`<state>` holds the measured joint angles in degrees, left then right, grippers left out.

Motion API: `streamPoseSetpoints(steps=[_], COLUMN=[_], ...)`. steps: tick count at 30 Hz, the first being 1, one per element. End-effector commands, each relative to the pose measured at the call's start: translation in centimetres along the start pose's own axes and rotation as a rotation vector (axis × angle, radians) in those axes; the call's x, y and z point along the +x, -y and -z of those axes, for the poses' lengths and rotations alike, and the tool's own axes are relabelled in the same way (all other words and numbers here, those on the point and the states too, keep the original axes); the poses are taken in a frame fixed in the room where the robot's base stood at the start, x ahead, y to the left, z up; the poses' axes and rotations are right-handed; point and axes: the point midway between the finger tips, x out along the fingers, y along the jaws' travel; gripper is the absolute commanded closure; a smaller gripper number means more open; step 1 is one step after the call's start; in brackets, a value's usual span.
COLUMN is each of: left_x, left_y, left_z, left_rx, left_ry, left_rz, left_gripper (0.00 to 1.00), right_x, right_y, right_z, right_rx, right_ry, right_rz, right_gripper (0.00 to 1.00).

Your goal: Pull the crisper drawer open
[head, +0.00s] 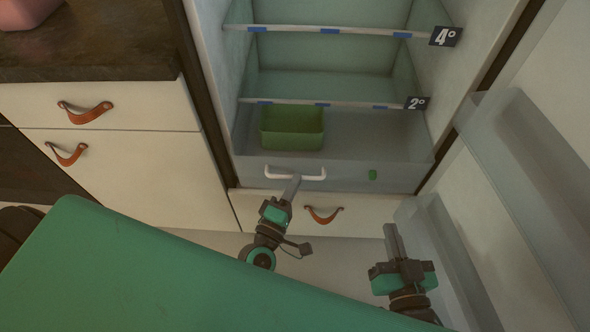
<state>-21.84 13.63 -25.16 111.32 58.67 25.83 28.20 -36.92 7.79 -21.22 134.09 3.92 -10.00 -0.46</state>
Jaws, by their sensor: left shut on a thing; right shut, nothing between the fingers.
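The crisper drawer (340,175) is a clear, greyish drawer at the bottom of the open fridge. A white bar handle (310,178) runs across the left part of its front. My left gripper (292,184) reaches up from below and is shut on this handle; its fingertips hide part of the bar. My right gripper (391,238) is shut and empty, lower and to the right, below the drawer front and beside the fridge door. How far out the drawer stands is hard to tell.
A green bin (292,127) shows behind the drawer front. Glass shelves with tags (445,36) are above. The open fridge door with clear bins (530,150) bounds the right. A lower drawer with a leather pull (323,215) sits underneath; white cabinets (120,170) stand left.

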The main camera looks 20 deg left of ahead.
Motion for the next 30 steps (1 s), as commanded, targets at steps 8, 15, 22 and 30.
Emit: streamPoseSetpoints(steps=[8, 15, 22, 30], left_x=[-1.2, -1.1, -1.7, -6.8], left_y=[-0.1, -0.1, 0.0, 0.0], left_z=[-0.8, -0.7, -0.7, -0.7], left_rx=[-0.003, -0.002, -0.001, 0.0], left_ry=[0.009, 0.007, 0.007, 0.01], left_rz=[0.006, 0.005, 0.007, 0.009], left_gripper=[0.87, 0.68, 0.68, 0.68], right_x=[-0.1, -0.1, -0.1, -0.2], right_y=[0.1, 0.1, 0.1, 0.2], right_z=[-0.5, -0.5, -0.5, -0.6], right_rx=[0.004, 0.004, 0.004, 0.005], right_ry=[0.027, 0.026, 0.026, 0.037], right_rz=[0.001, 0.001, 0.001, 0.002], right_gripper=[1.0, 1.0, 1.0, 1.0])
